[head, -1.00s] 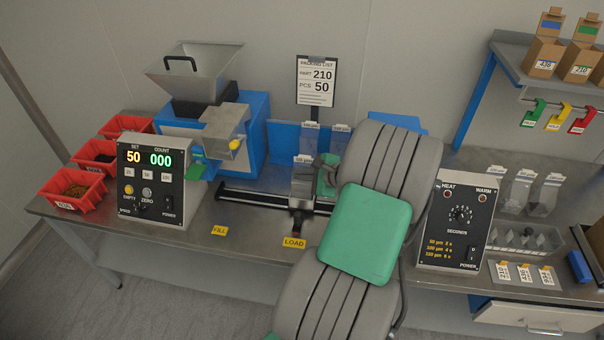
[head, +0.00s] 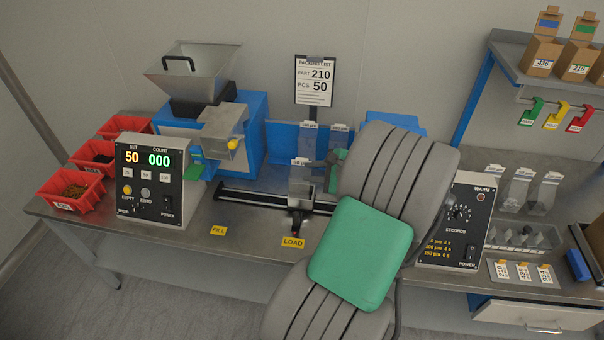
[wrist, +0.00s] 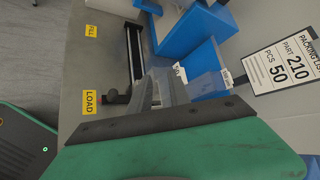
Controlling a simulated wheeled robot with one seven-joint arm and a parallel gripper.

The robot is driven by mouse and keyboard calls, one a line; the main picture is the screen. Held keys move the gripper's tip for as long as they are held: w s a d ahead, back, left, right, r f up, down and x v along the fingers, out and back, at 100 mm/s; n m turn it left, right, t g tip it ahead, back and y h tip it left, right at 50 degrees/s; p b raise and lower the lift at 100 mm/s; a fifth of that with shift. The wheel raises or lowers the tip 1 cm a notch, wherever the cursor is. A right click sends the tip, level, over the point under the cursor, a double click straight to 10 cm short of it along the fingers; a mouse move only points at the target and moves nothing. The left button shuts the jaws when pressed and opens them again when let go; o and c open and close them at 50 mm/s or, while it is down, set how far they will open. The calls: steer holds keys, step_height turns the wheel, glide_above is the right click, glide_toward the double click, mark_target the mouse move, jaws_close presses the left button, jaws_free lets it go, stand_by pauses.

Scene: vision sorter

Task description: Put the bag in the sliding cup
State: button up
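A clear bag (head: 301,172) with a white label at its top stands upright at the sliding cup (head: 300,194). Its lower part appears to be inside the cup, on the dark rail. My gripper (head: 321,163) is at the right of the bag's top edge. The arm hides part of it. In the wrist view my grey fingers (wrist: 160,90) are close to the clear bag and its label. Whether they touch the bag or are parted I cannot tell.
Two more labelled clear bags (head: 339,137) hang on the blue panel behind. The counter box (head: 152,180) stands left, the heat sealer box (head: 458,222) right. A hopper (head: 195,72) is at the back left. Bench front by the LOAD label (head: 292,242) is clear.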

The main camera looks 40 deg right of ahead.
steer(key=a+v, duration=0.1)
steer(key=v, duration=0.6)
steer(key=w+a+n+g, duration=0.3)
steer(key=a+n, duration=0.4)
steer(key=a, duration=0.2)
steer(key=w+a+n+g, duration=0.3)
steer(key=w+a+n, duration=0.1)
steer(key=a+n, duration=0.4)
steer(key=s+a+r+n, duration=0.1)
steer(key=s+a+n, duration=0.2)
steer(key=a+n, duration=0.2)
steer(key=s+a+r+n+g+h, duration=0.1)
steer(key=s+a+n, duration=0.3)
steer(key=a, duration=0.5)
steer(key=shift+s+r+n, duration=0.2)
steer(key=shift+r+n, duration=0.15)
steer(key=shift+n, duration=0.35)
